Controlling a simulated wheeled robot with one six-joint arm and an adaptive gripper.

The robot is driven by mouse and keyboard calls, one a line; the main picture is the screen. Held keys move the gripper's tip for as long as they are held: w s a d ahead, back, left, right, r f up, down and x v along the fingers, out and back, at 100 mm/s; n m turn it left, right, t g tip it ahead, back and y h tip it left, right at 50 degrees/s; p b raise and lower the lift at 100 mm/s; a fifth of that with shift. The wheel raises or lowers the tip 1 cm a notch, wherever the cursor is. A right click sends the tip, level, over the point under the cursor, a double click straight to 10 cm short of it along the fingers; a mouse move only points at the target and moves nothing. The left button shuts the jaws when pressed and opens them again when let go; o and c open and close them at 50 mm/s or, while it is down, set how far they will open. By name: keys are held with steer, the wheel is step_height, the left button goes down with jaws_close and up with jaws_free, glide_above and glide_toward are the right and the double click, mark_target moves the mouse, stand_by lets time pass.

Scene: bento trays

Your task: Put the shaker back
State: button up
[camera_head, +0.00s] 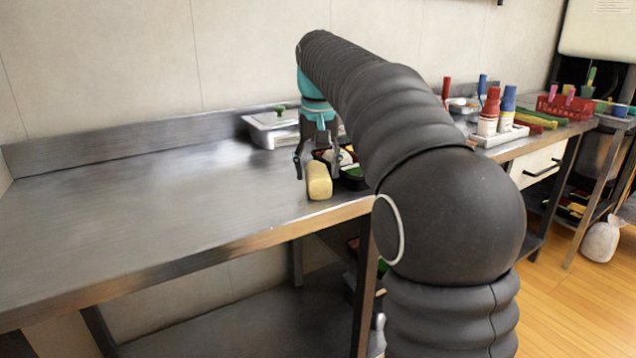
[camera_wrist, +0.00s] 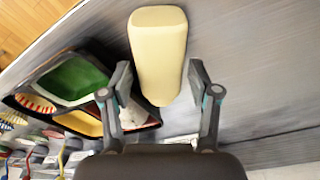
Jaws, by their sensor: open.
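My gripper (camera_head: 317,168) is open above the steel counter near its front edge. In the wrist view its two fingers (camera_wrist: 160,88) are spread on either side of the near end of a pale yellow rounded block (camera_wrist: 160,45), with gaps on both sides. In the head view the block (camera_head: 319,181) rests on the counter below the fingers. Two shaker-like bottles, one with a red top (camera_head: 489,112) and one with a blue top (camera_head: 507,108), stand upright on a white tray (camera_head: 502,136) at the right. Which item is the task's shaker I cannot tell.
A black bento tray (camera_wrist: 22,98) with green and red-and-white contents lies just beside the block; my arm partly hides it in the head view. A lidded steel container (camera_head: 268,130) stands at the back. The counter's left side (camera_head: 130,200) is clear.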

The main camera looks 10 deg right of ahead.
steer(key=shift+w+f, duration=0.1)
steer(key=shift+f, duration=0.45)
steer(key=c, duration=1.1)
steer(key=shift+o, duration=0.2)
steer(key=shift+r, duration=0.15)
